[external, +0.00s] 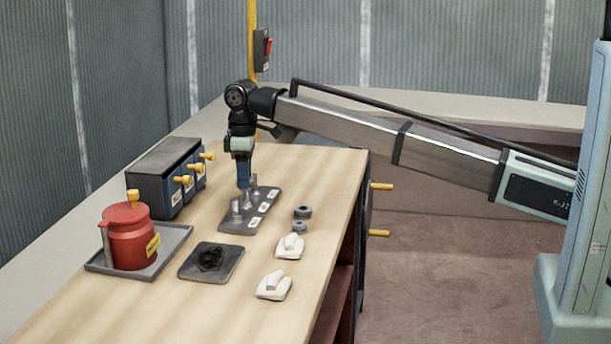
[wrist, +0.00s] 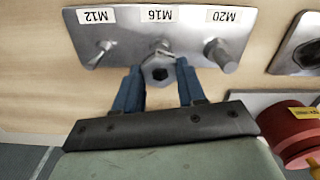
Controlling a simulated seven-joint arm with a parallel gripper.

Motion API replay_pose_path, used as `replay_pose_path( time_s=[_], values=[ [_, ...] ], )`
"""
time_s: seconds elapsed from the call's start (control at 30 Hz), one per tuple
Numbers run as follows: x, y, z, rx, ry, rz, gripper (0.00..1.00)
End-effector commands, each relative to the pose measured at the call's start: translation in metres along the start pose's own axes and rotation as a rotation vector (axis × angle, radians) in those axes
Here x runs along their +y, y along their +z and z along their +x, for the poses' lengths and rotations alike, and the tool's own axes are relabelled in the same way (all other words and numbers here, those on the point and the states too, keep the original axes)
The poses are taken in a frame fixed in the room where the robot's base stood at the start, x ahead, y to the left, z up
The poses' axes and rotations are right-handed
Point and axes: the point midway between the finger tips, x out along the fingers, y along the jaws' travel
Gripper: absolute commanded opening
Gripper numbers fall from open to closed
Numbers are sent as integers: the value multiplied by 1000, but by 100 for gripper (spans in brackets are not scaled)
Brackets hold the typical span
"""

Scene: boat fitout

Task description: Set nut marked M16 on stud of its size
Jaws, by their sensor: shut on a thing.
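The grey stud plate (external: 232,226) lies on the wooden bench; in the wrist view it (wrist: 120,31) carries studs labelled M12 (wrist: 103,48), M16 (wrist: 163,45) and M20 (wrist: 221,56). My gripper (external: 244,188) points down over the plate. In the wrist view my gripper (wrist: 158,72) is shut on a grey hex nut (wrist: 148,73). The held nut appears right beside the M16 stud and partly overlaps its base. I cannot tell whether they touch, and no marking on the nut is readable. Two other grey nuts (external: 303,211) (external: 299,226) lie right of the plate.
A red pot (external: 130,240) stands on a grey tray (external: 172,247) at left. A dark blue box with yellow handles (external: 155,180) stands behind it. A dark square pad (external: 232,264) and two white objects (external: 290,246) (external: 273,286) lie nearer.

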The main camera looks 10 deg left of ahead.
Motion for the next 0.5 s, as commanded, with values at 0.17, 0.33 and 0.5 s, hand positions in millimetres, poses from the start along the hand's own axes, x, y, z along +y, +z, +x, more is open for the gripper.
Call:
replay_pose_path(
  time_s=[0.17, 0.33, 0.5],
  values=[
    [0, 0, 3, 0, 0, 0, 10],
    [0, 0, 6, 0, 0, 0, 10],
    [0, 0, 8, 0, 0, 0, 10]
  ],
)
